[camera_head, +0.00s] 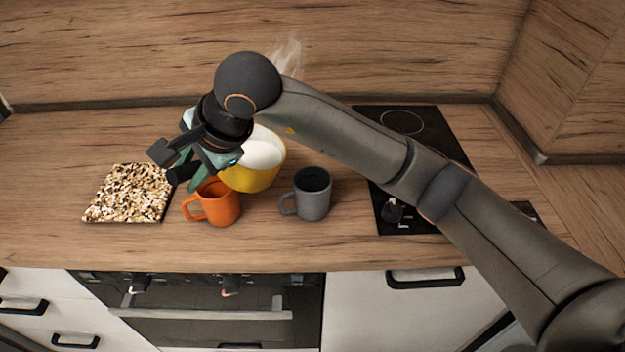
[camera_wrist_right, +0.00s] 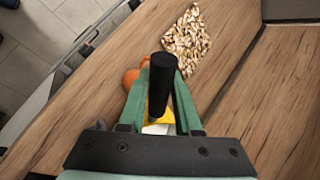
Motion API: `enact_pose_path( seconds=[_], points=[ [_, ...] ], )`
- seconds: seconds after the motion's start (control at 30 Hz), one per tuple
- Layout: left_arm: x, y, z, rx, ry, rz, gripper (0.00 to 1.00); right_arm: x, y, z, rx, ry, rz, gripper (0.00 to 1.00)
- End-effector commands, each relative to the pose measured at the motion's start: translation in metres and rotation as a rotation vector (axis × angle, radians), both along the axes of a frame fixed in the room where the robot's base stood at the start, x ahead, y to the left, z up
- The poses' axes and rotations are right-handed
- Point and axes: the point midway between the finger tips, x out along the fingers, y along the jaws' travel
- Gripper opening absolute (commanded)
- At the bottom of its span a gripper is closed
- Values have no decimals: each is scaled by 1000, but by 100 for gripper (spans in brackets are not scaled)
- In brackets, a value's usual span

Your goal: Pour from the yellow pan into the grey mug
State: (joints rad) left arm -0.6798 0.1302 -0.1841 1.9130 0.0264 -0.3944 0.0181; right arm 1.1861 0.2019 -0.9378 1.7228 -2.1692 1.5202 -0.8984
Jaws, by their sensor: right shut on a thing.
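The yellow pan (camera_head: 249,177) shows a pale inside and stands or hangs just behind the orange and grey mugs. Whether it touches the counter I cannot tell. My right gripper (camera_head: 189,180) is shut on the pan's black handle (camera_wrist_right: 162,92), which lies between the green fingers in the wrist view. The grey mug (camera_head: 313,196) stands upright on the counter, to the right of the pan and apart from my gripper; its handle points left. My arm hides part of the pan. My left gripper is not in view.
An orange mug (camera_head: 216,204) stands close in front of the pan, below my gripper. A speckled board (camera_head: 129,193) lies to the left. A black hob (camera_head: 409,213) is at the right, partly under my arm. Steam-like wisps (camera_head: 289,54) rise behind my wrist.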

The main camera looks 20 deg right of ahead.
Motion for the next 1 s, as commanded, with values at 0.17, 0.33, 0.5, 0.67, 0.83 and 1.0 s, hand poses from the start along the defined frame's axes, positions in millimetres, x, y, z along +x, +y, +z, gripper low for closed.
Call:
enact_pose_path(
  seconds=[0.17, 0.33, 0.5, 0.67, 0.83, 1.0],
  points=[
    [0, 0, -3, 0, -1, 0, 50, -1, -3, 3, 22, -18, 1, 0],
    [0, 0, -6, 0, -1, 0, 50, -2, -6, 3, 39, -25, 0, 0],
    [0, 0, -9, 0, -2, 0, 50, -3, -9, 4, 56, -33, 1, 0],
    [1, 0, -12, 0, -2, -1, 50, -4, -12, 4, 73, -41, 1, 0],
    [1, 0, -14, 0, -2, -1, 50, -5, -15, 4, 90, -49, 0, 0],
    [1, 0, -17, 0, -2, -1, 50, -7, -18, 5, 106, -57, 1, 0]
  ],
)
